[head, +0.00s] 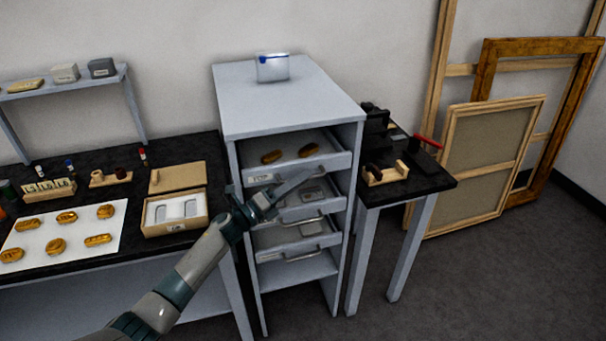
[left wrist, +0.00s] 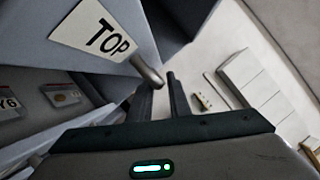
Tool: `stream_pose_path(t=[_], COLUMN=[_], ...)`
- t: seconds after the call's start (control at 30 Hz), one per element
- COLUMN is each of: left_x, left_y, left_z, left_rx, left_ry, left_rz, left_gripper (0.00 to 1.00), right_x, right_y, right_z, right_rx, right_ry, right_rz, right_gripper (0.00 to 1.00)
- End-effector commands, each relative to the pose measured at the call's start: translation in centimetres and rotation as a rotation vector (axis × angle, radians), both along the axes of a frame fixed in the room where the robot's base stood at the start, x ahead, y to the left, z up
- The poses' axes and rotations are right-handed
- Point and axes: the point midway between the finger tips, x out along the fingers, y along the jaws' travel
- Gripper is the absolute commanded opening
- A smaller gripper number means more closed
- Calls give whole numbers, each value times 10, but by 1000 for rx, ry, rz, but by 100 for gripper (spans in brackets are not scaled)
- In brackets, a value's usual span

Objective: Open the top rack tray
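The grey rack (head: 345,210) stands in the middle of the head view with several trays stacked in it. The top tray (head: 338,160) holds two golden fragments (head: 289,153), and its front looks about level with the rack's front posts. In the left wrist view, its "TOP" label (left wrist: 75,27) and the rounded end of its handle (left wrist: 147,72) show close up. My left gripper (head: 272,194) is at the top tray's front. Its two dark fingers (left wrist: 161,82) are apart, with the handle's end close to their tips; I cannot tell whether they touch. My right gripper is out of view.
A clear box (head: 272,68) sits on the rack. Left is a black table with a white sheet of golden pieces (head: 75,230) and an open carton (head: 172,226). Right is a small black table (head: 425,183) with tools. Framed panels lean on the wall. The floor in front is clear.

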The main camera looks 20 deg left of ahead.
Motion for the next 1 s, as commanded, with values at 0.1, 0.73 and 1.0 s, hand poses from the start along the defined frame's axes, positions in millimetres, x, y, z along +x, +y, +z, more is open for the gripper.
stream_pose_path(t=[0.1, 0.73, 1.0], left_x=[8, 11, 9], left_y=[-6, -8, -9], left_z=[3, 3, 2], left_rx=[-1, 0, 0], left_ry=[0, 0, 1], left_rz=[1, 0, -1], left_gripper=[17, 0, 0], right_x=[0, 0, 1], right_y=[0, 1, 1], right_z=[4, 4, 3], right_rx=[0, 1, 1], right_ry=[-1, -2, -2], right_rz=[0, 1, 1], right_gripper=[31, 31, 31])
